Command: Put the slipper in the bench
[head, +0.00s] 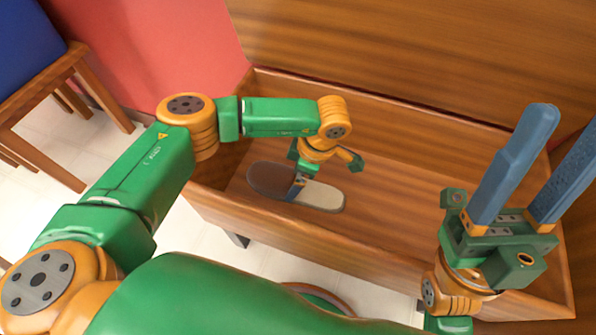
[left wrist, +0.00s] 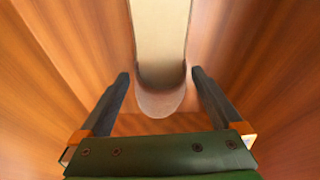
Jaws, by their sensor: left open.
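The slipper (head: 322,197), with a dark brown toe part and a pale sole, lies flat inside the open wooden bench (head: 400,257), towards its left end. My left gripper (head: 299,185) reaches down into the bench over the slipper's middle. In the left wrist view, the slipper (left wrist: 160,45) runs between the two open dark fingers (left wrist: 160,85), with a gap on each side. My right gripper (head: 568,125) is open and empty, its blue fingers pointing up over the bench's right end.
The bench's raised lid (head: 400,50) stands at the back. The bench floor right of the slipper is clear. A wooden chair (head: 60,95) with a blue seat stands at the left by a red wall (head: 160,45). The bench walls surround my left gripper.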

